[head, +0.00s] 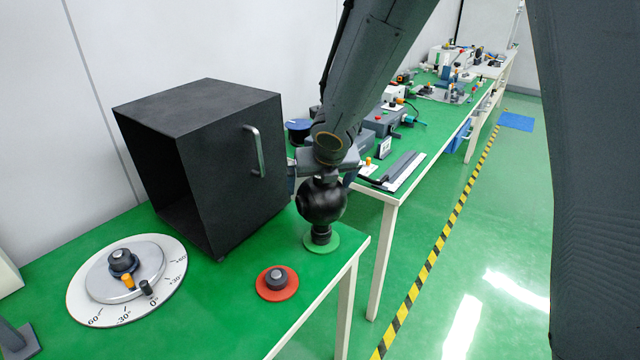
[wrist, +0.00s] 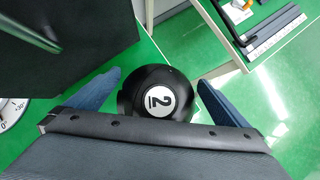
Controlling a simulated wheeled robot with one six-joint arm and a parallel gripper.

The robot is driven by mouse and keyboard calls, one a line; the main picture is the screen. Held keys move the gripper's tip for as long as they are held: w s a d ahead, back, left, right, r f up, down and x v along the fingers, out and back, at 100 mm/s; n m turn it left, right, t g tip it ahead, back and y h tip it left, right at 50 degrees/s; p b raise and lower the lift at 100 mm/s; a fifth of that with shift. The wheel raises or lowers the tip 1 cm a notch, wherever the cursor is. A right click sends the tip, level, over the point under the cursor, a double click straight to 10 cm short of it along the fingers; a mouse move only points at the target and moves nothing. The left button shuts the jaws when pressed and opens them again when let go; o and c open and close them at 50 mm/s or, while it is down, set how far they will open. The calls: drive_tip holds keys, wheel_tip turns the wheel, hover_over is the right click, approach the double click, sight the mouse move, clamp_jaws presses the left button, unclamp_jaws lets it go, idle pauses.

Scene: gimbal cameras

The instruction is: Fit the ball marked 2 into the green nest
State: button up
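The black ball (head: 323,201) sits at the top of a short black post on the green round base of the green nest (head: 334,246), near the table's front right edge. In the wrist view the ball (wrist: 157,90) shows a white disc marked 2, facing my wrist camera. The nest's seat is hidden under the ball, so I cannot tell how deep it sits. My gripper (head: 322,180) is above and around the ball. Its blue fingers (wrist: 158,76) stand on either side of the ball with narrow gaps; they look open.
A red nest (head: 277,280) with a black post stands empty to the left. A marked dial (head: 125,280) lies at the left. Another bench with tools (head: 400,165) adjoins at the right.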

drive_tip(key=p+v, duration=0.5)
drive_tip(key=v, duration=0.3)
idle(0.5)
